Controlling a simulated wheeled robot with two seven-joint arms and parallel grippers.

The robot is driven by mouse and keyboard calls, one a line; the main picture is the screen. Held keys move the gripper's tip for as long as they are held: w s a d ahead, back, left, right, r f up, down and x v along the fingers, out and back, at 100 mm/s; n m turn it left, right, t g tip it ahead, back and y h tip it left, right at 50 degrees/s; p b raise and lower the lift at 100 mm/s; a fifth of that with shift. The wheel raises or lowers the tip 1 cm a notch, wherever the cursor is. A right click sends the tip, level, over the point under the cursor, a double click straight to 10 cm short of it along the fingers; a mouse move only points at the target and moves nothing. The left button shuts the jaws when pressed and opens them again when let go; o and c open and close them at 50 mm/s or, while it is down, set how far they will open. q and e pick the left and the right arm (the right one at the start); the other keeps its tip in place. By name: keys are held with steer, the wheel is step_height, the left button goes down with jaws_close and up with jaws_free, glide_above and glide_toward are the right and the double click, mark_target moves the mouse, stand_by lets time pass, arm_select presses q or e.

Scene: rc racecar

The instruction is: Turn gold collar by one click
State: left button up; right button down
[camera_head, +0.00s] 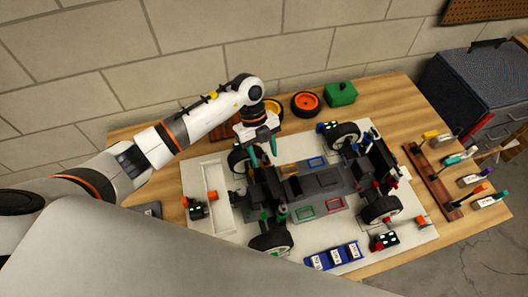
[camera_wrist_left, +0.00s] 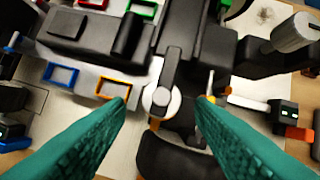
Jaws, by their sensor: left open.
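The RC car chassis (camera_head: 310,182) lies on a pale mat with its dark wheels spread out. My left gripper (camera_head: 263,152) is open above the left part of the car, teal fingers pointing down. In the left wrist view the gripper (camera_wrist_left: 162,102) has its two fingertips apart, with a round silver-white part (camera_wrist_left: 160,100) and a dark lever (camera_wrist_left: 172,68) showing between them. A small yellow-gold piece (camera_wrist_left: 211,82) shows beside the right fingertip, partly hidden by it. I cannot tell whether it is the gold collar. My right gripper is not in view.
A blue tray (camera_head: 333,256) stands at the mat's front edge. A wooden tool rack (camera_head: 432,178) is on the right. An orange wheel (camera_head: 305,104) and a green box (camera_head: 341,94) sit at the back. The wooden table (camera_head: 385,98) is clear at the back right.

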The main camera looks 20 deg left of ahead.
arm_select(q)
steer(key=shift+s+d+f, duration=0.2)
steer(key=shift+f, duration=0.35)
steer(key=c, duration=1)
